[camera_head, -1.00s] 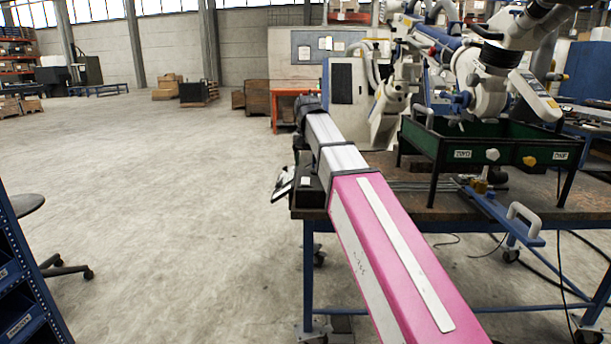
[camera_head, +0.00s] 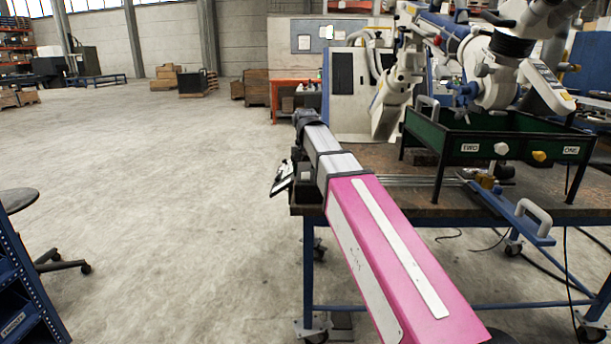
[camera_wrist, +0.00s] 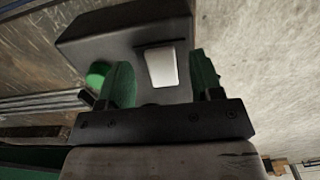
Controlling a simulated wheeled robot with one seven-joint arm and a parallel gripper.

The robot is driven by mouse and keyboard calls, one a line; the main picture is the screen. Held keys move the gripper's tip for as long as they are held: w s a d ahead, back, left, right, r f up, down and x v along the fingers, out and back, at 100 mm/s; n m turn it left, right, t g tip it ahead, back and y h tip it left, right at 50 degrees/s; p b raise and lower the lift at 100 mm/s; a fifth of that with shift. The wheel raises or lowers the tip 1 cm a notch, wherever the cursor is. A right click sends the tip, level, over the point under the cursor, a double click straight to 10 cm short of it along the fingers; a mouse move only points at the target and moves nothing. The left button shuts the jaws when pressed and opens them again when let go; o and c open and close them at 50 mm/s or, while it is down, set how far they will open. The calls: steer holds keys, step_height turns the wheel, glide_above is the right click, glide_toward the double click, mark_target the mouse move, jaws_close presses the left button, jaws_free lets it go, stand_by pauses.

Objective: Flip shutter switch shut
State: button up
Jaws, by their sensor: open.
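In the wrist view a dark box (camera_wrist: 112,32) carries a pale rocker switch (camera_wrist: 161,68) on its face. A round green button (camera_wrist: 97,73) sits left of the switch. My gripper (camera_wrist: 163,68) is open, with one green-padded finger on each side of the switch and nothing held. Whether either finger touches the switch or box cannot be told. In the head view a dark box (camera_head: 304,192) shows at the table's left end, partly behind my pink and silver arm, which hides most of my gripper there.
The workbench (camera_head: 400,211) holds a green tray (camera_head: 425,128) labelled TWO and ONE at the right. Metal rods lie on the bench. Open concrete floor is at the left, with a stool (camera_head: 18,200) and blue shelving.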

steer(key=shift+f, duration=0.85)
steer(key=c, duration=0.9)
steer(key=shift+w+r+g, duration=0.1)
steer(key=shift+w+g, duration=0.15)
steer(key=shift+g, duration=0.25)
steer(key=shift+c, duration=0.2)
steer(key=shift+s+g, duration=0.1)
steer(key=shift+g, duration=0.2)
steer(key=o, duration=0.9)
steer(key=shift+o, duration=0.2)
steer(key=shift+r, duration=0.1)
